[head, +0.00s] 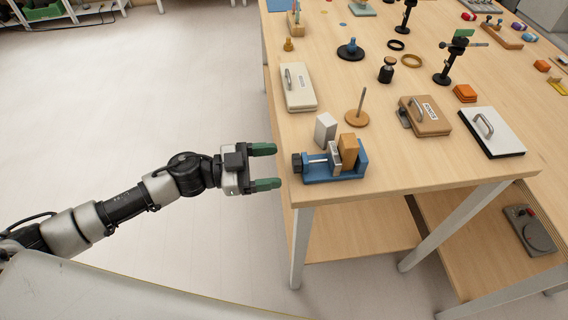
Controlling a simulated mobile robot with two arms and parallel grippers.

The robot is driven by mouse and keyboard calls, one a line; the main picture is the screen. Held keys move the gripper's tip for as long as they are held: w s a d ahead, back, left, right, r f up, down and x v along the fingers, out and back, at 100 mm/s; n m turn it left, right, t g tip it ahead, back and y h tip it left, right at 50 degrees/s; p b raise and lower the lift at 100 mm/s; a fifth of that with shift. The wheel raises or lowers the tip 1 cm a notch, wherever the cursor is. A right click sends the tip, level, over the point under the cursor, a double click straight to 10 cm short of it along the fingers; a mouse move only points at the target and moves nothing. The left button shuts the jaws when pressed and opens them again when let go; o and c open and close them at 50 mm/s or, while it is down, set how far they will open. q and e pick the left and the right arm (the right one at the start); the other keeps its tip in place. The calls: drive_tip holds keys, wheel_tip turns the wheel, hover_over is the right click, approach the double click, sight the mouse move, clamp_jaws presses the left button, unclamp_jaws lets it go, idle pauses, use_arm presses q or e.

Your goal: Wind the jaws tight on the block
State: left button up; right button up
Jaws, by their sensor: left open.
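A small blue vise (335,176) sits near the table's front left corner. An orange-brown wooden block (348,151) stands upright in it, beside the grey movable jaw (334,157). I cannot tell whether that jaw touches the block. A steel screw leads left from the jaw to a dark knob (297,162) at the vise's left end. A light grey block (325,130) stands just behind the vise. My left gripper (265,167) is open and empty off the table's left edge. Its green-tipped fingers point right, a short way left of the knob. My right gripper is not in view.
A white handled box (298,88), a round wooden base with a peg (357,116) and a brown latched case (425,116) stand behind the vise. The wooden table (420,166) is bare to the vise's right. Open floor (150,95) lies to the left.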

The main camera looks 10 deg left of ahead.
use_arm(q)
drive_tip(key=b+v, duration=0.1)
drive_tip(key=v, duration=0.6)
